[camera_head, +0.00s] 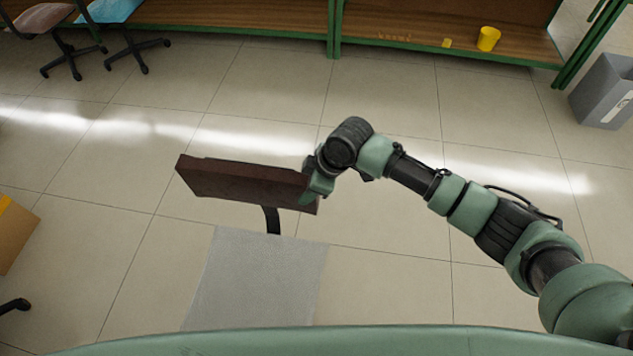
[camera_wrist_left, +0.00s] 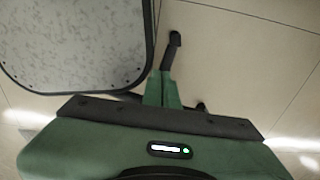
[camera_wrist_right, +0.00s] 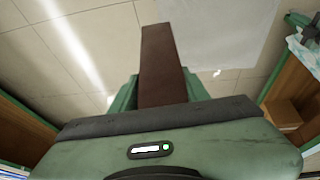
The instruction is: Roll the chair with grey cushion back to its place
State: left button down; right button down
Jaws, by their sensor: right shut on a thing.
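The chair with the grey cushion stands in front of me in the head view, with its flat grey cushion (camera_head: 262,280) at the bottom centre and its dark brown backrest (camera_head: 235,183) beyond it. My right gripper (camera_head: 312,187) is shut on the right end of this backrest. The right wrist view shows the backrest (camera_wrist_right: 163,60) between its two fingers (camera_wrist_right: 163,95). My left gripper (camera_wrist_left: 162,90) shows only in its own wrist view, with its fingers together and nothing visible between them. A speckled grey panel with a black rim (camera_wrist_left: 75,40) is beside it; I cannot tell whether it belongs to this chair.
Two other chairs, one pinkish (camera_head: 42,18) and one blue (camera_head: 108,10), stand at the far left. A wooden shelf with a green frame (camera_head: 430,55) holds a yellow cup (camera_head: 488,38). A grey bin (camera_head: 603,92) is at right, a cardboard box (camera_head: 14,232) at left. The middle floor is clear.

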pick_arm(q)
jog(key=shift+s+a+r, duration=0.25)
jog(key=shift+s+a, duration=0.05)
jog(key=shift+s, duration=0.1)
pick_arm(e)
jog(key=s+a, duration=0.3)
jog(key=a, duration=0.6)
jog(key=s+a, duration=0.3)
jog(key=a, duration=0.7)
jog(key=shift+s, duration=0.3)
pick_arm(q)
jog(key=shift+d, duration=0.1)
pick_arm(e)
jog(key=shift+r, duration=0.1)
